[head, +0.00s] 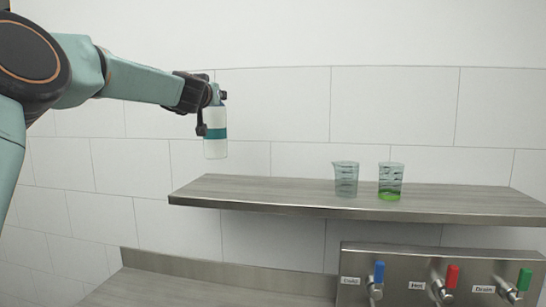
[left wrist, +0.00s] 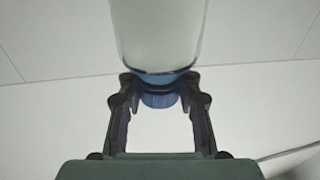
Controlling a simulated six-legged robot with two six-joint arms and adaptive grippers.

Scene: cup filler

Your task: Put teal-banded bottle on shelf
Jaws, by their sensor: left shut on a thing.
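The teal-banded bottle (head: 215,147) is white with a teal band around its middle. My left gripper (head: 213,98) is shut on the bottle near its top and holds it upright in the air. In the head view the bottle appears above and near the left end of the wooden-topped shelf (head: 260,189), apart from it. In the left wrist view the two fingers (left wrist: 158,88) close around the bottle's (left wrist: 158,35) neck, by its blue cap. My right gripper is in neither view.
Two clear beakers stand on the shelf right of its middle: an empty-looking one (head: 346,180) and one with green liquid (head: 390,188). The shelf's left part is bare. Below is a metal panel (head: 410,262) with blue, red and green taps.

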